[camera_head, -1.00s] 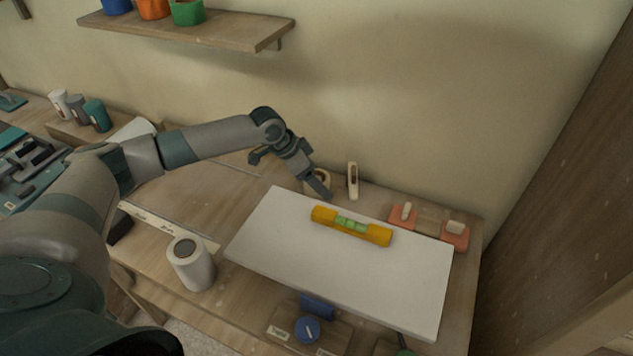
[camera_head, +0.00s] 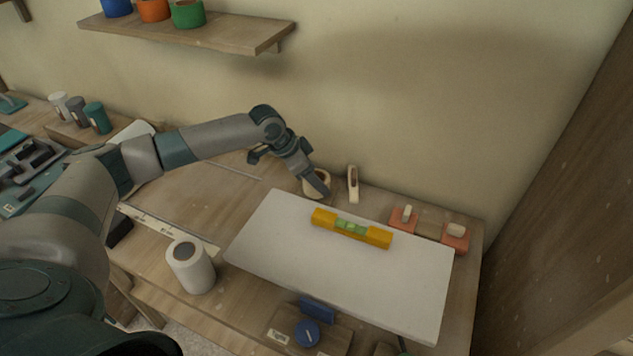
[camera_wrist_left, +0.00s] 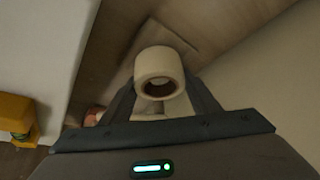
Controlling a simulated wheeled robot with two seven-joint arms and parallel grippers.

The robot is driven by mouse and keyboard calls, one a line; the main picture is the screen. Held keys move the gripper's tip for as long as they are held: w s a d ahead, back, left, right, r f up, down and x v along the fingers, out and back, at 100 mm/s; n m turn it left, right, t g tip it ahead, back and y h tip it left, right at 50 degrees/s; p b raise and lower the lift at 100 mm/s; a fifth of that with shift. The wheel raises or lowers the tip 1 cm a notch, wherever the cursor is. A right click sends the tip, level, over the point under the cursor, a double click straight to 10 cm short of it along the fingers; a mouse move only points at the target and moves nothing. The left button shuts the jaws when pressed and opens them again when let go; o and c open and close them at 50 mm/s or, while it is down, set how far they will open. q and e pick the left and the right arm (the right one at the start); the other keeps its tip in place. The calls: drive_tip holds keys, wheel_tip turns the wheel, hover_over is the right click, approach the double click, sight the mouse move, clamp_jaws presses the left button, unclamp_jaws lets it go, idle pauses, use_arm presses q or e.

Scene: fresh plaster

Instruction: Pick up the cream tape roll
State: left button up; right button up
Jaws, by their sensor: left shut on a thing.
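The cream tape roll (camera_wrist_left: 158,66) sits between the two fingers of my left gripper (camera_wrist_left: 160,88) in the left wrist view, with its hole facing the camera. In the head view the roll (camera_head: 312,187) is partly hidden behind my left gripper (camera_head: 318,186), near the back of the bench by the wall. My left gripper is shut on the roll. I cannot tell whether the roll is clear of the surface under it. My right gripper is not in view.
A white board (camera_head: 340,282) with a yellow level (camera_head: 351,228) lies just in front of the roll. An upright cream tool (camera_head: 353,184) stands close to its right. Orange-based floats (camera_head: 455,237) sit at the back right. A white roll (camera_head: 191,267) stands at the front left.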

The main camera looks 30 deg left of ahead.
use_arm(q)
wheel_tip(320, 180, up, 8)
drive_tip(key=shift+f+b, duration=0.15)
drive_tip(key=shift+b, duration=0.85)
drive_tip(key=shift+r, duration=0.65)
